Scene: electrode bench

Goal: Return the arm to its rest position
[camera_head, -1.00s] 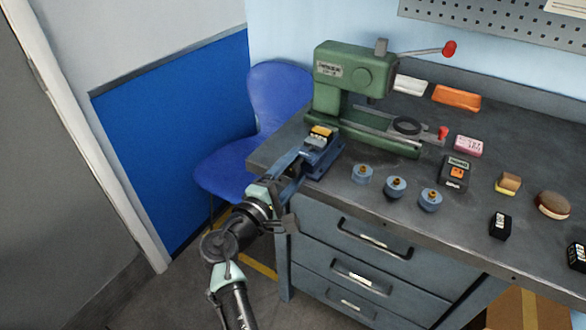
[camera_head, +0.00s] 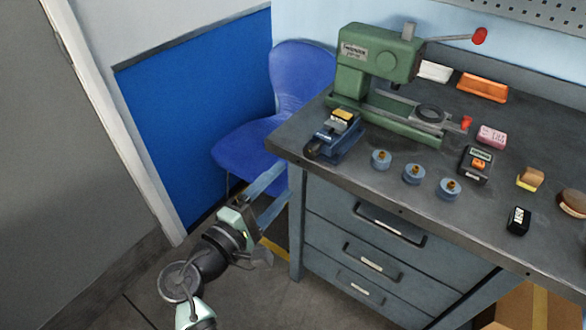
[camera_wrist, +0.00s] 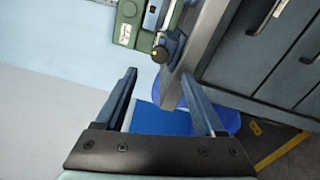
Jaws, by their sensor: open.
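My gripper (camera_head: 270,194) is off the front left corner of the workbench (camera_head: 300,133), beside the drawers and below the bench top. Its two blue fingers are apart with nothing between them. In the wrist view my gripper (camera_wrist: 166,90) also shows open and empty, with the bench edge close beyond the right finger. My arm runs down from it to the bottom of the head view. A blue vise (camera_head: 334,143) with a yellow-topped piece in it sits on the bench's left corner, apart from my gripper.
A blue chair (camera_head: 243,146) stands behind my gripper, left of the bench. A green press (camera_head: 375,62) and several small blue electrode holders (camera_head: 412,173) are on the bench top. Drawers (camera_head: 360,235) face the front. The floor (camera_head: 285,300) in front looks clear.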

